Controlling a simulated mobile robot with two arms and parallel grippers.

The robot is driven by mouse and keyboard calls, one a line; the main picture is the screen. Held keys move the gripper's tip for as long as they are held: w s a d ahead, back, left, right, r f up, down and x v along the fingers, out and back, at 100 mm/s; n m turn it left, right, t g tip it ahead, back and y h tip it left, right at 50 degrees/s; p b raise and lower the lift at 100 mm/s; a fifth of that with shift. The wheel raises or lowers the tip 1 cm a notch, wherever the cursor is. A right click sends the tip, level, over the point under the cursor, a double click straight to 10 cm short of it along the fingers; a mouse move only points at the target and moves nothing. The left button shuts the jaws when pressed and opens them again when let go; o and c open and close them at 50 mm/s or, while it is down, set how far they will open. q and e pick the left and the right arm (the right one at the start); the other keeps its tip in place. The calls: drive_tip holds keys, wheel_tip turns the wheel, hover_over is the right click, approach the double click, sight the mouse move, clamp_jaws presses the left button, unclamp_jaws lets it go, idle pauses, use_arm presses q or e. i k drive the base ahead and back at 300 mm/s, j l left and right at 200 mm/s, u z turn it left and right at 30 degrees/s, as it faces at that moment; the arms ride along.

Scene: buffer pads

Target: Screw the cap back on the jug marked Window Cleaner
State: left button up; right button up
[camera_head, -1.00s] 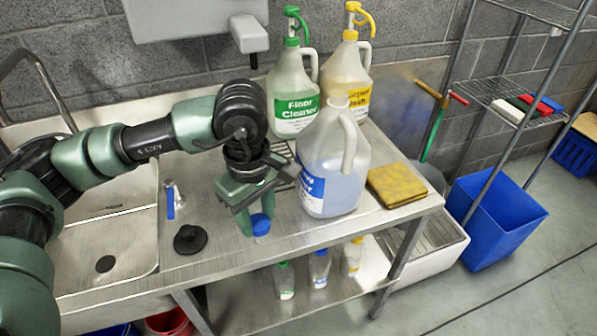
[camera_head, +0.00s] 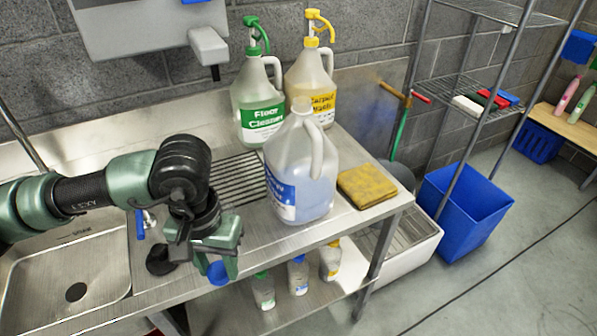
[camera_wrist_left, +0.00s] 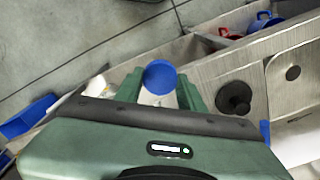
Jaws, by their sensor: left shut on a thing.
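The Window Cleaner jug (camera_head: 318,188) is a translucent jug with a blue, partly readable label and bluish liquid. It stands upright on the steel counter, its neck showing no cap. My left gripper (camera_head: 216,262) is to the left of the jug and nearer the counter's front edge, pointing down. It is shut on a blue cap (camera_head: 217,273), held low between the fingertips and apart from the jug. The left wrist view shows the blue cap (camera_wrist_left: 160,77) between the two green fingers. My right gripper is not in view.
Floor Cleaner (camera_head: 254,95) and yellow-labelled (camera_head: 308,78) pump jugs stand behind. A black stopper (camera_head: 160,262) and the sink (camera_head: 75,270) are left. A drain grate (camera_head: 235,180) is behind my gripper.

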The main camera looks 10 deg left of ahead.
sight(301, 162)
drive_tip(key=l+u, duration=0.3)
drive_tip(key=l, duration=0.15)
drive_tip(key=k+l+u, duration=0.1)
drive_tip(key=l+u, duration=0.15)
drive_tip(key=l, duration=0.15)
drive_tip(key=k+l+u, duration=0.1)
drive_tip(key=l+u, duration=0.2)
drive_tip(key=k+l+u, duration=0.25)
drive_tip(key=l, duration=0.25)
drive_tip(key=i+l, duration=0.05)
drive_tip(key=i, duration=0.05)
